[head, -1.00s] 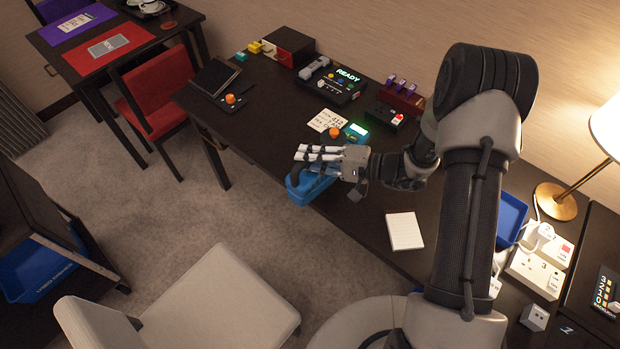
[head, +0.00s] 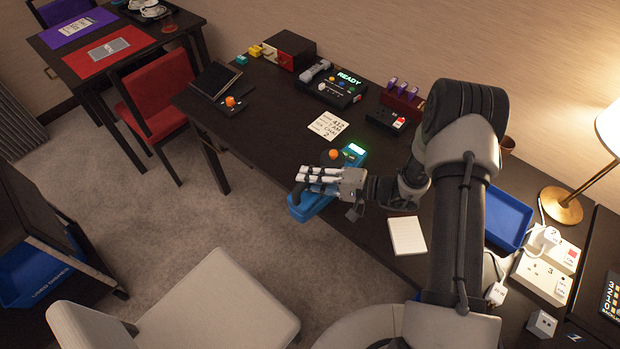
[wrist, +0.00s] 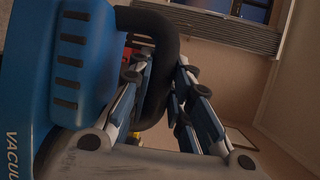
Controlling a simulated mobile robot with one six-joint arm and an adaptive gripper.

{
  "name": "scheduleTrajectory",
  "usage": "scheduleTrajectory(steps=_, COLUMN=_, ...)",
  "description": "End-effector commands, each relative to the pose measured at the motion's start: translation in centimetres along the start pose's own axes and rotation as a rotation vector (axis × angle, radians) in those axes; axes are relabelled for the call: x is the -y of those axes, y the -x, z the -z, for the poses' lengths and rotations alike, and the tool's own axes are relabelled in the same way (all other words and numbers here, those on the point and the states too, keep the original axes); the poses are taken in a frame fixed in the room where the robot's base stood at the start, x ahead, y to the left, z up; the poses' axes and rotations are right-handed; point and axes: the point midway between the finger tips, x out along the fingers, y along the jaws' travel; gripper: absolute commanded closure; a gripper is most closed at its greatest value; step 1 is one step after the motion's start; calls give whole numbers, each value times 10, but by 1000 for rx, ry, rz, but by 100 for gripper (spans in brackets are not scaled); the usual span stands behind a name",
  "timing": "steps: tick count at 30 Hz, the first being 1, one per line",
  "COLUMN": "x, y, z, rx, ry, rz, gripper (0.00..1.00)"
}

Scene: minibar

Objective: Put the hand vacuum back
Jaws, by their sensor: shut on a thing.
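The hand vacuum (head: 318,205) is a blue body with a dark handle, at the front edge of the dark desk in the head view. My gripper (head: 318,180) is shut on its handle. In the wrist view the blue hand vacuum (wrist: 80,62) fills the left side with part of its lettering, and its black handle (wrist: 160,75) passes between the fingers of my gripper (wrist: 165,90). I cannot tell whether the vacuum touches the desk. A blue tray (head: 497,215) lies on the desk to the right.
A note card (head: 328,125), a console reading READY (head: 335,83) and a small control box (head: 386,119) stand behind. A notepad (head: 407,236), a socket block (head: 543,275) and a lamp (head: 563,204) are to the right. A pale chair (head: 215,305) stands in front.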

Motion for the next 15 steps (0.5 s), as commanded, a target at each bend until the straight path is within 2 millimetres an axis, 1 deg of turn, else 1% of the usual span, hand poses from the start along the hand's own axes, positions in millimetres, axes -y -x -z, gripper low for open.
scheduleTrajectory(steps=4, x=-1, y=0, z=1, rx=0, ry=4, rz=3, gripper=100)
scheduleTrajectory(steps=5, x=-3, y=-1, z=0, rx=0, ry=-1, rz=0, gripper=81)
scheduleTrajectory(steps=13, x=-2, y=0, z=0, rx=0, ry=-1, rz=0, gripper=63)
scheduleTrajectory(steps=15, x=-2, y=0, z=0, rx=0, ry=-1, rz=0, gripper=61)
